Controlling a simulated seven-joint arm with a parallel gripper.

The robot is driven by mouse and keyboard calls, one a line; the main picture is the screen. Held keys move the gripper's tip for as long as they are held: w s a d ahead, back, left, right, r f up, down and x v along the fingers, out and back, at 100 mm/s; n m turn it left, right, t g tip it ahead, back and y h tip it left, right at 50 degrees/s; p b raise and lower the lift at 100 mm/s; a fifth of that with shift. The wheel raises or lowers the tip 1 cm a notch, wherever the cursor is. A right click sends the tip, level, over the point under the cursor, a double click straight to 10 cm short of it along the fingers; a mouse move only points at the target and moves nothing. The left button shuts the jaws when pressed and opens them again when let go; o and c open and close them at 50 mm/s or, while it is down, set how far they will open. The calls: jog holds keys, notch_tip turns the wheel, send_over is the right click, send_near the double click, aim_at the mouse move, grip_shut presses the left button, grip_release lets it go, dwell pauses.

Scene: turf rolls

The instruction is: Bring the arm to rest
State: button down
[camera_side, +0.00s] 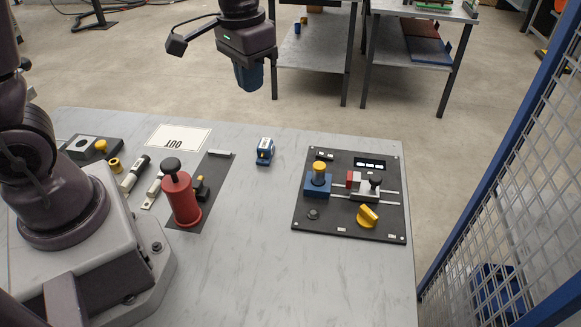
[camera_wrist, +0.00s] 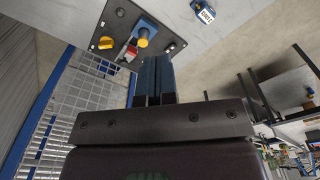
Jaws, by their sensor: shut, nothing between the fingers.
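My gripper (camera_side: 249,88) hangs at the top middle of the side view, raised well above the table (camera_side: 255,285) and toward its far edge. Its blue fingers point down and are shut together with nothing between them. In the wrist view the shut fingers of my gripper (camera_wrist: 153,62) stand in the middle, touching nothing. My arm reaches out from the left side of the side view, and its middle part is out of frame.
A black panel (camera_side: 340,222) with a yellow knob (camera_side: 368,216) lies on the right. A red cylinder (camera_side: 181,200) with a black knob stands left. A mesh fence (camera_side: 510,165) borders the right.

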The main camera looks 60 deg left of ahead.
jog(key=s+r+t, duration=0.2)
jog(key=s+r, duration=0.2)
jog(key=s, duration=0.2)
jog(key=s+d+r+t, duration=0.1)
jog(key=s+r+t, duration=0.2)
jog(key=s, duration=0.4)
jog(key=shift+s+r+m, duration=0.15)
jog(key=shift+r+m, duration=0.25)
jog(key=shift+r, duration=0.5)
jog(key=w+a+f+m+g, duration=0.1)
jog(key=w+f+m, duration=0.2)
jog(key=w+f, duration=0.3)
jog(key=w+a+f+m+g+h, duration=0.1)
jog(key=w+f, duration=0.5)
jog(key=w, duration=0.8)
jog(key=w+a+f+m+g, duration=0.2)
jog(key=w+f+m, duration=0.3)
jog(key=w, duration=0.5)
jog(key=shift+a+f+h, duration=0.25)
jog(key=shift+f+h, duration=0.05)
jog(key=shift+f, duration=0.6)
